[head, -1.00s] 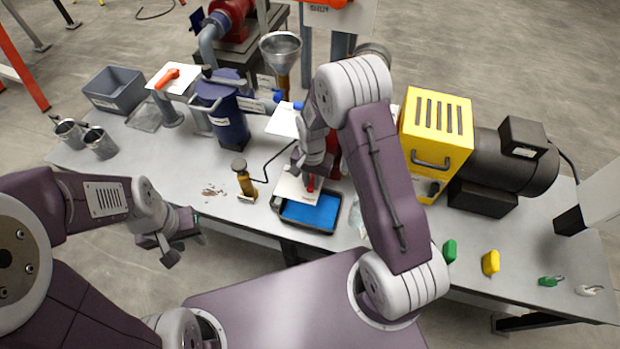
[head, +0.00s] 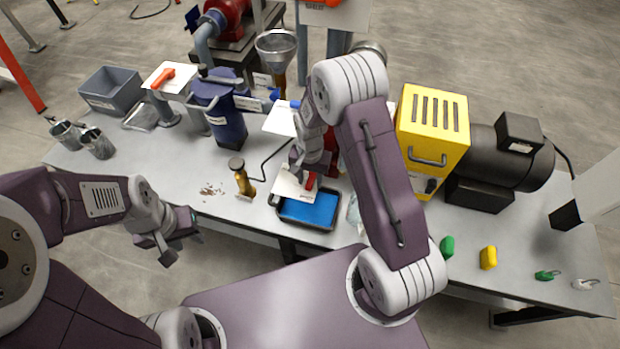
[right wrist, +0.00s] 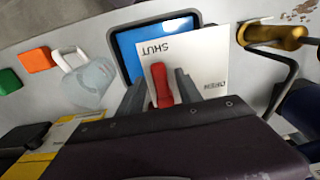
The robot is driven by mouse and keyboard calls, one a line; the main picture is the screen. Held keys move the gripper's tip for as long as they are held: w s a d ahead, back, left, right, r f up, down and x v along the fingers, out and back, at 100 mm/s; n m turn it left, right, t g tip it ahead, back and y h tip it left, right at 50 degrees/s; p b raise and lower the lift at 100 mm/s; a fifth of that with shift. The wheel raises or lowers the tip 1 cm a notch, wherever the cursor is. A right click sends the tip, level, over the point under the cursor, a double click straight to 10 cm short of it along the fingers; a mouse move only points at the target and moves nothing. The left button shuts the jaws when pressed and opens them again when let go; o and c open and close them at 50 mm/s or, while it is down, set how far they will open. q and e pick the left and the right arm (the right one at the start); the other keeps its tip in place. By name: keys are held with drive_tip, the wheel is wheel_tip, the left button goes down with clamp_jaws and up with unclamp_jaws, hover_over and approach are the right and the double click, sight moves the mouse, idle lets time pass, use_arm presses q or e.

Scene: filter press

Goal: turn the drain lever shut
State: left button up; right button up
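The red drain lever (right wrist: 160,86) sits on a white plate (right wrist: 208,66) marked SHUT and OPEN. In the right wrist view one end of the lever lies close to the word SHUT, with OPEN off to its right. My right gripper (right wrist: 162,82) has its fingers on either side of the lever, with a small gap at the left finger; firm contact cannot be seen. In the head view the lever (head: 310,181) shows in part beneath my right gripper (head: 304,174). My left gripper (head: 183,249) is open and empty, off the table's front edge.
A black tray with a blue inside (head: 312,211) lies under the plate. A brass-coloured valve with a dark knob (head: 241,176) stands to the left. A yellow housing (head: 432,130) with a motor stands to the right. Green (head: 447,247) and yellow (head: 488,258) blocks lie near the front edge.

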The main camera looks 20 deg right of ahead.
wheel_tip(320, 180, up, 9)
drive_tip(key=shift+p, duration=0.35)
idle(0.3)
wheel_tip(320, 180, up, 6)
drive_tip(key=t, duration=0.1)
hover_over(310, 182)
drive_tip(key=s+d, duration=0.1)
drive_tip(key=s, duration=0.1)
drive_tip(key=s+f+n, duration=0.1)
drive_tip(key=s+n, duration=0.5)
drive_tip(key=s, duration=0.6)
drive_tip(key=shift+d+p, duration=0.4)
